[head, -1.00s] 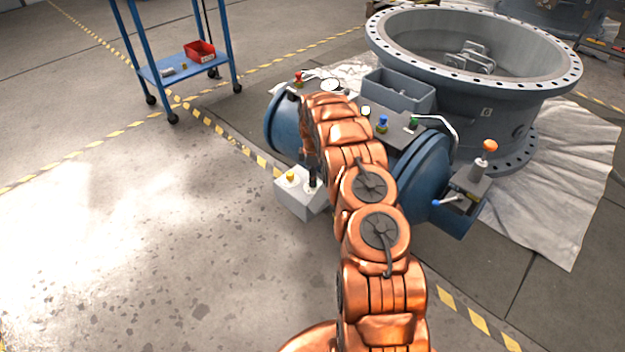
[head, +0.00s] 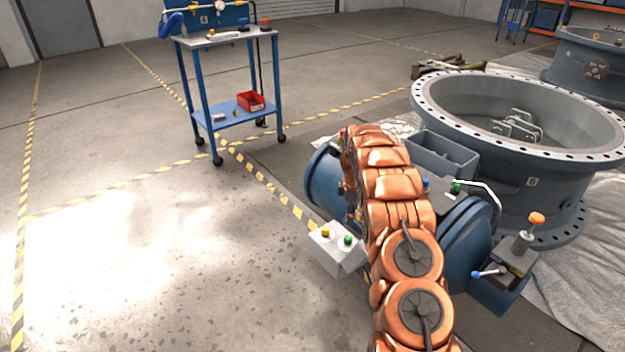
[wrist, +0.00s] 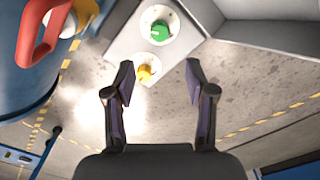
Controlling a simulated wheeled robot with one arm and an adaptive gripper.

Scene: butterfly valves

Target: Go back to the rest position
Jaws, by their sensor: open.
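My copper-coloured arm reaches over the blue valve machine (head: 462,245) in the head view. Its end is mostly hidden behind its own links there. In the wrist view my gripper (wrist: 160,78) is open, with two dark fingers apart and nothing between them. A grey control box with a yellow button (head: 325,231) and a green button (head: 348,240) stands at the machine's near side. In the wrist view the green button (wrist: 158,31) and yellow button (wrist: 146,72) show beyond the fingers, the yellow one in line with the gap. The gripper appears apart from the box.
A red handle (wrist: 42,36) on a blue body is at the upper left of the wrist view. A large flanged ring (head: 520,165) stands behind the machine at right. A blue trolley (head: 228,125) with a red bin is at left. The floor at front left is clear.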

